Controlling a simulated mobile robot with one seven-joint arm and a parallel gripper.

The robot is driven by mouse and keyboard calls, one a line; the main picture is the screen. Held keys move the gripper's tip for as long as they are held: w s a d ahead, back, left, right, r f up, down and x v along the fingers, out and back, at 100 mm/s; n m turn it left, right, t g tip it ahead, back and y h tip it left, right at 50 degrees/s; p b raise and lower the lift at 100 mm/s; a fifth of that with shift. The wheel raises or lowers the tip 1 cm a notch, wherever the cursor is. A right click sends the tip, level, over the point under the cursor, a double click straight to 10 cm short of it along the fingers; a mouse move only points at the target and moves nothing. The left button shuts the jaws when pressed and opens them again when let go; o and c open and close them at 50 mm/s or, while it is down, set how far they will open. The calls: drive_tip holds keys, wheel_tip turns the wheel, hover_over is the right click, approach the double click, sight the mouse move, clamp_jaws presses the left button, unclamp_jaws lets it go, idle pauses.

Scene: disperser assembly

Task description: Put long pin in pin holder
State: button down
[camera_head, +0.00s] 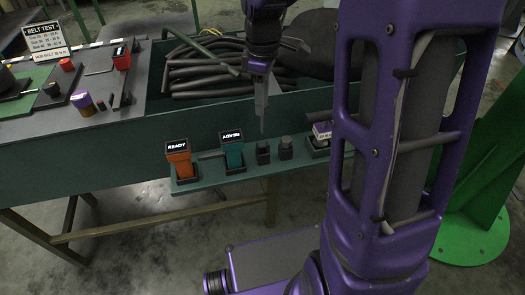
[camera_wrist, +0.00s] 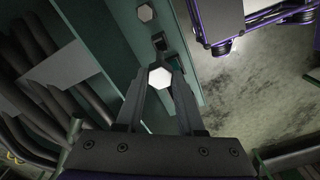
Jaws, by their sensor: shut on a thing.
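My gripper (camera_head: 262,82) points down above the green ledge along the front of the workbench. In the wrist view, its fingers (camera_wrist: 161,82) are shut on a pin with a pale hexagonal head (camera_wrist: 160,77). In the head view, a slim grey length, apparently the long pin (camera_head: 262,124), hangs down below the fingers. A small dark holder (camera_head: 263,154) stands on the ledge beneath it, apart from the pin tip. The wrist view shows a dark block (camera_wrist: 159,43) just beyond the held pin, probably this holder. Which holder takes the long pin cannot be told.
Another dark block (camera_head: 286,149) stands right of the holder. An orange READY device (camera_head: 178,158) and a teal device (camera_head: 232,156) stand to the left. Dark hoses (camera_head: 200,75) fill the green trough behind. My purple arm hides the ledge's right end.

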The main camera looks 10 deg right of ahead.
sight(262, 130)
wheel_tip(262, 130, down, 9)
drive_tip(key=shift+r+b, duration=0.15)
drive_tip(key=shift+b, duration=0.6)
drive_tip(key=shift+f+b, duration=0.3)
drive_tip(key=shift+f, duration=0.3)
drive_tip(key=c, duration=0.5)
unclamp_jaws()
wheel_tip(262, 130, up, 13)
drive_tip(key=p, duration=0.3)
drive_tip(key=shift+r, duration=0.15)
